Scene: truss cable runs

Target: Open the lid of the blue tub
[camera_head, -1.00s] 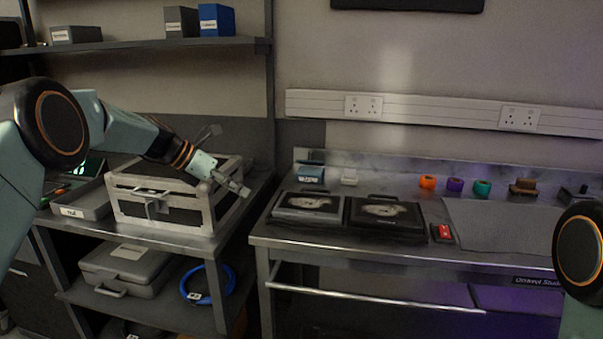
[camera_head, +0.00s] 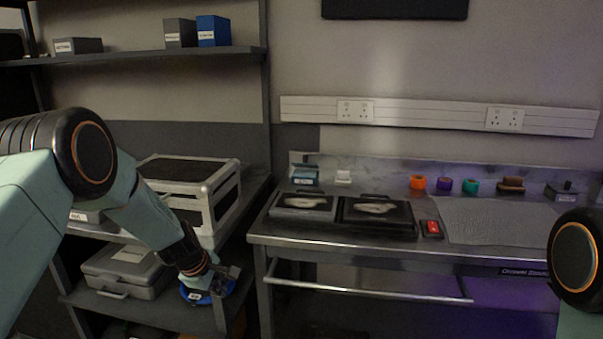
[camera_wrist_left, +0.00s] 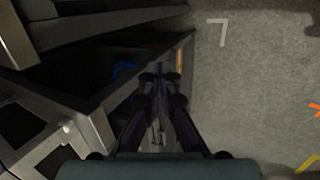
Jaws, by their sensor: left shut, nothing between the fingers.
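A small blue tub (camera_head: 305,176) with a white label stands at the back left of the metal bench. It is small in the picture, and I cannot tell how its lid sits. My left gripper (camera_head: 226,282) is shut and empty, low at the right front of the left shelving, well below and left of the tub. It is in front of a blue cable coil (camera_head: 194,296) on the lower shelf. In the left wrist view the fingers (camera_wrist_left: 160,80) point down beside the shelf edge. My right gripper is out of view; only part of my right arm shows.
A silver-framed case (camera_head: 189,172) is on the left shelving, with a grey case (camera_head: 124,268) below. The bench holds two black trays (camera_head: 376,217), a red item (camera_head: 431,228), several tape rolls (camera_head: 444,184) and a grey mat (camera_head: 500,222).

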